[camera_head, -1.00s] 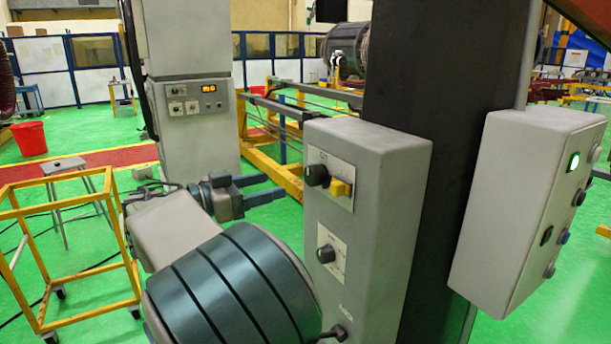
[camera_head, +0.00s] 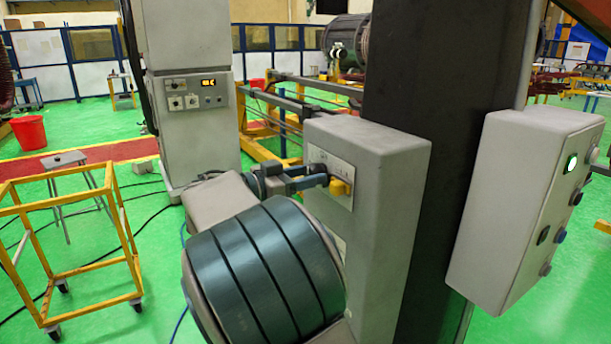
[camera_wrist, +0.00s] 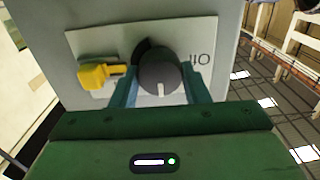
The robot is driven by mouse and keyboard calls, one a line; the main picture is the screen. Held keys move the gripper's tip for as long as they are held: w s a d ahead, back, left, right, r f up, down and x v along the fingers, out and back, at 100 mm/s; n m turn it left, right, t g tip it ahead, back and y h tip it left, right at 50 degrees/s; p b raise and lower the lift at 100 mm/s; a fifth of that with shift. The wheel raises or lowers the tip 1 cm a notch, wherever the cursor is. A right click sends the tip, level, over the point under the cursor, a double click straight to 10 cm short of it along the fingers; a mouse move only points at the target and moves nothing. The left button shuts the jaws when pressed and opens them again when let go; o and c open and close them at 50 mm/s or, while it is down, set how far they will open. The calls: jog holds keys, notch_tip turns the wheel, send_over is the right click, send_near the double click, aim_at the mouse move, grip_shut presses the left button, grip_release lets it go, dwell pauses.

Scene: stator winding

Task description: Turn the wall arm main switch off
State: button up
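The wall arm main switch is a dark round knob (camera_wrist: 160,73) with a white mark, on a pale plate (camera_wrist: 90,48) on a grey box (camera_head: 392,190). In the wrist view the mark points down, towards my gripper. My gripper (camera_head: 322,180) is at the knob. In the wrist view its two teal fingers (camera_wrist: 160,84) stand one on each side of the knob, very close to its edges. Whether they press on it I cannot tell. In the head view the fingers hide most of the knob.
A yellow part (camera_head: 341,188) sits right beside the knob, near one finger; it also shows in the wrist view (camera_wrist: 98,76). A dark post (camera_head: 440,110) and a second control box (camera_head: 510,200) with a lit green button stand to the right. A yellow wheeled frame (camera_head: 75,275) stands at the left.

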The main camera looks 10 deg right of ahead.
jog(key=c, duration=0.4)
jog(key=n+b, duration=0.1)
jog(key=n, duration=0.2)
jog(key=shift+n, duration=0.3)
jog(key=n, duration=0.4)
jog(key=shift+n, duration=0.3)
jog(key=n+p, duration=0.2)
jog(key=n, duration=0.4)
jog(key=shift+w+r, duration=0.1)
jog(key=shift+n+p, duration=1.05)
jog(key=shift+n, duration=0.85)
jog(key=shift+f, duration=0.2)
